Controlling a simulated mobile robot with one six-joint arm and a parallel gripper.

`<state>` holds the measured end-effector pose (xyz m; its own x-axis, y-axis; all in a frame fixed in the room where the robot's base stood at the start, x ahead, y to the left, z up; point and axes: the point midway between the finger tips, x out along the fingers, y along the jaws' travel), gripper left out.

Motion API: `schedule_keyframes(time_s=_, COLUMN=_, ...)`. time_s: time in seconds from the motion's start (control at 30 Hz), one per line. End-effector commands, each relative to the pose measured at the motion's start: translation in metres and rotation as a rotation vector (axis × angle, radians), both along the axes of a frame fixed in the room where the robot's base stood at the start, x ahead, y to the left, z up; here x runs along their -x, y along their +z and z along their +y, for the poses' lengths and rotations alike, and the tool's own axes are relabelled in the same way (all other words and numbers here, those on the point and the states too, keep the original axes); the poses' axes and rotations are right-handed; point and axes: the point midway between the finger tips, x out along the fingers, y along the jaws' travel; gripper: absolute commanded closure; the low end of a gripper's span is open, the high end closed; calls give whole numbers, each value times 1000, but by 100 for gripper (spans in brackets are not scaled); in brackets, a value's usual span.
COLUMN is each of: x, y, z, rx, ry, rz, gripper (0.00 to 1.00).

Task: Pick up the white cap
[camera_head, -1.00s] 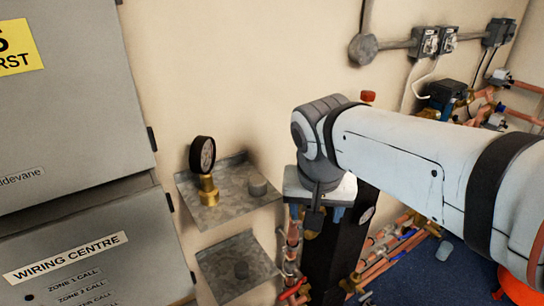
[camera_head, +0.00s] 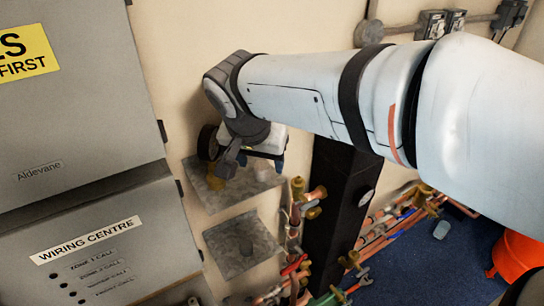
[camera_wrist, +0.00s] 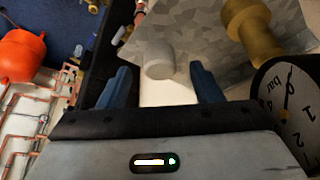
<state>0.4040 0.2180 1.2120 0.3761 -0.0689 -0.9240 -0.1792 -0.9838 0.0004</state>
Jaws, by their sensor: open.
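A pale grey-white cylindrical cap (camera_wrist: 159,60) stands on the upper metal shelf in the wrist view. It lies just ahead of the fingertips, within the gap between them, with no clear contact. My gripper (camera_wrist: 163,78) has its two blue fingers apart, with nothing held. In the head view my gripper (camera_head: 262,160) is over the upper shelf (camera_head: 222,198), and the cap is mostly hidden or hard to make out there.
A brass-stemmed pressure gauge (camera_wrist: 285,95) stands close on the right in the wrist view. Copper pipes and valves (camera_head: 298,215) and a black post (camera_head: 338,215) stand right of the shelves.

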Motion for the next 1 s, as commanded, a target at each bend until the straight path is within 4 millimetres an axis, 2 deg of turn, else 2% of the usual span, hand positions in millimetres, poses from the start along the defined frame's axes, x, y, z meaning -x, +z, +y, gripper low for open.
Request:
schedule_keyframes(time_s=0.13, x=-5, y=-13, z=-1, rx=0, ry=0, rz=1, gripper=41)
schedule_keyframes(time_s=0.37, x=-5, y=-15, z=-1, rx=-1, ry=2, rz=0, gripper=41)
schedule_keyframes(time_s=0.87, x=-5, y=-14, z=0, rx=-1, ry=4, rz=0, gripper=81)
schedule_keyframes(time_s=1.0, x=-5, y=-14, z=0, rx=-2, ry=4, rz=0, gripper=82)
